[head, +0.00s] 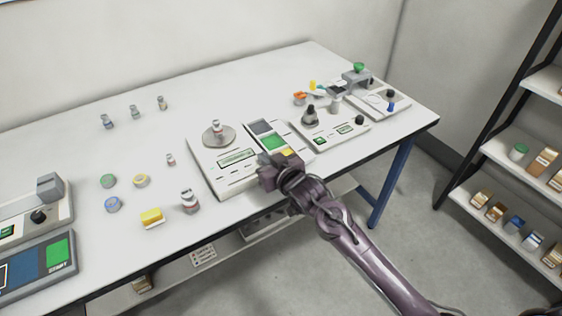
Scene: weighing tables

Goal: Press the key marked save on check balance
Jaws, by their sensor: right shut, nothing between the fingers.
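A small vial (217,127) stands on the pan. On the balance's right side is a column of coloured keys: a dark key (261,127), a green key (273,142) and a yellow key (287,152). Their lettering is too small to read. My right gripper (273,175) is shut and empty at the front end of the key column, partly hiding that end. I cannot tell whether it touches anything. My left gripper is out of view.
A second device (330,133) with knobs stands close to the right, and another (378,101) beyond it. Lidded jars, vials and a yellow block (152,217) stand left of the balance. A device with a START key (57,252) is at far left. Shelves (510,190) stand right.

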